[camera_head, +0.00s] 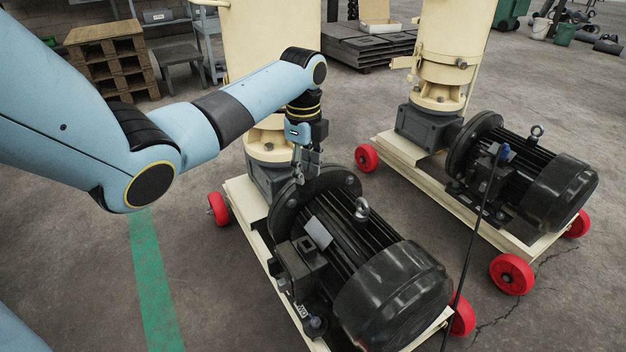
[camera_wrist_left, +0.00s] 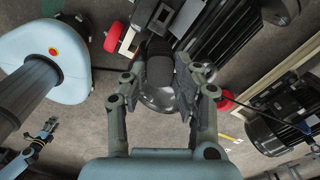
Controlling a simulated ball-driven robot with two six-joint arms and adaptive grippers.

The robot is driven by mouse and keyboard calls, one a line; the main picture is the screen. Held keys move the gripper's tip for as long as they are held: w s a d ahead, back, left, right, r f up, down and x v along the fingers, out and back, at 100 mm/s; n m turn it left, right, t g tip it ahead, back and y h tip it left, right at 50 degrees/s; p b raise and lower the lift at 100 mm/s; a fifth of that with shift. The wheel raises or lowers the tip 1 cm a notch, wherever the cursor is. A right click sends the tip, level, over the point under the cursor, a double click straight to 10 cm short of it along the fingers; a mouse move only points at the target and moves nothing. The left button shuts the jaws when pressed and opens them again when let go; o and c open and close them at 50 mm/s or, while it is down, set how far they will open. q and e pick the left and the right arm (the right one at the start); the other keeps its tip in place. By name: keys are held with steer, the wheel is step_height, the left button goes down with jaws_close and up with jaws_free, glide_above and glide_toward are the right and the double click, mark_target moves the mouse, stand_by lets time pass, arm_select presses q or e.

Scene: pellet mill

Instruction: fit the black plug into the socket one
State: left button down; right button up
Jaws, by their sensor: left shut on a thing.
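My left gripper (camera_head: 307,172) is above the rear end of the near black motor (camera_head: 340,232), pointing down. In the left wrist view my left gripper (camera_wrist_left: 160,88) is shut on a dark, rounded thing, the black plug (camera_wrist_left: 160,66). In the head view I cannot tell the plug apart from the dark fingers and motor behind them. A dark terminal box (camera_head: 302,260) sits on the near motor's left side; I cannot make out a labelled socket one. My right gripper (camera_wrist_left: 50,125) shows small at the lower left of the wrist view; its jaw state is unclear.
A second motor (camera_head: 535,180) stands at the right, with a blue-ended cable (camera_head: 504,153) on it. Both machines ride on cream frames with red wheels (camera_head: 511,274). Pallets (camera_head: 108,55) stand at the back left. Open floor with a green stripe (camera_head: 155,285) lies left.

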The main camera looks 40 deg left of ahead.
arm_select(q)
step_height(320, 180, down, 11)
steer(key=m+b, duration=0.5)
steer(key=b, duration=0.3)
steer(key=shift+w+a+m+b, duration=0.3)
steer(key=shift+w+a+m, duration=0.05)
steer(key=shift+w+m, duration=0.05)
arm_select(e)
step_height(320, 180, down, 10)
steer(key=s+d, duration=0.1)
steer(key=shift+s+r+g, duration=0.25)
steer(key=shift+s+g, duration=0.05)
steer(key=shift+s, duration=0.1)
arm_select(q)
steer(key=shift+r, duration=0.15)
arm_select(e)
steer(key=shift+r, duration=0.1)
arm_select(q)
step_height(320, 180, down, 6)
steer(key=b, duration=0.2)
steer(key=shift+f, duration=0.2)
arm_select(e)
steer(key=shift+w+d+f, duration=0.25)
steer(key=shift+w+f, duration=0.05)
steer(key=shift+w, duration=0.25)
steer(key=shift+w+d+f, duration=0.2)
steer(key=shift+w+f, duration=0.05)
steer(key=shift+w, duration=0.3)
steer(key=shift+s, duration=0.1)
